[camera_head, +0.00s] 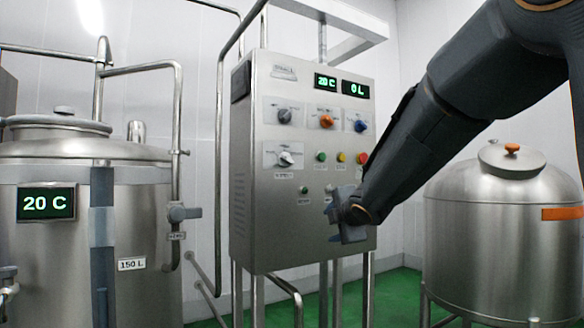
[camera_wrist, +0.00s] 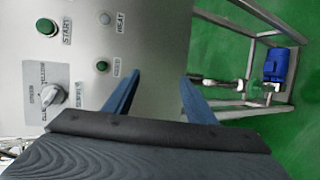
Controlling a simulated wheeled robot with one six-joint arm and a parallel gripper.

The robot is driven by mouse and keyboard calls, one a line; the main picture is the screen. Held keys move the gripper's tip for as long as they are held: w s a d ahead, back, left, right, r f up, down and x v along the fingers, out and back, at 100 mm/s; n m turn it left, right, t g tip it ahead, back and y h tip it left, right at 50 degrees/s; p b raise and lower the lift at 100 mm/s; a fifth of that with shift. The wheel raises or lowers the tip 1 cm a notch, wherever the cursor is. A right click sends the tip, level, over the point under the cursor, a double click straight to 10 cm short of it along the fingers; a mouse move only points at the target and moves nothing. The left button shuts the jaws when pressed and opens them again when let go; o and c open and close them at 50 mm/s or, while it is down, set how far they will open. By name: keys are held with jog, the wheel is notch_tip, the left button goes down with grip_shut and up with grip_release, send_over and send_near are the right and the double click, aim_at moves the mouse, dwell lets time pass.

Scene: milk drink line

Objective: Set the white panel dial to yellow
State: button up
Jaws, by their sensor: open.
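The white panel dial (camera_head: 286,158) sits on a light plate at the lower left of the control panel. Its lettering is too small to read in the head view, so I cannot tell its setting. The same dial (camera_wrist: 47,95) shows at the left of the wrist view, with labels around its plate that I cannot read clearly. My gripper (camera_head: 340,215) is in front of the panel's lower right part, below and to the right of the dial. In the wrist view my gripper (camera_wrist: 160,77) has two blue fingers spread apart, with nothing between them.
The steel control panel (camera_head: 262,225) also carries a grey dial (camera_head: 284,116), an orange dial (camera_head: 326,121), a blue dial (camera_head: 361,126) and several coloured buttons. A tank (camera_head: 140,220) stands at left, another (camera_head: 490,245) at right. A blue motor-like part (camera_wrist: 281,64) shows beyond the fingers.

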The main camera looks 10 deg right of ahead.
jog(key=w+a+r+n+t+y+b, duration=0.1)
jog(key=w+a+r+n+y, duration=0.1)
jog(key=r+n, duration=0.35)
jog(key=w+a+r+n+t+y, duration=0.1)
jog(key=w+a+r+n+y, duration=0.1)
jog(key=r+n, duration=0.35)
jog(key=n+y, duration=0.3)
jog(key=n, duration=0.1)
send_near(289, 158)
jog(key=w, duration=0.1)
jog(key=shift+p+x, duration=0.55)
jog(key=shift+x, duration=3.25)
jog(key=shift+a, duration=0.2)
jog(key=shift+c, duration=0.5)
jog(key=c, duration=1)
jog(key=shift+o, duration=0.2)
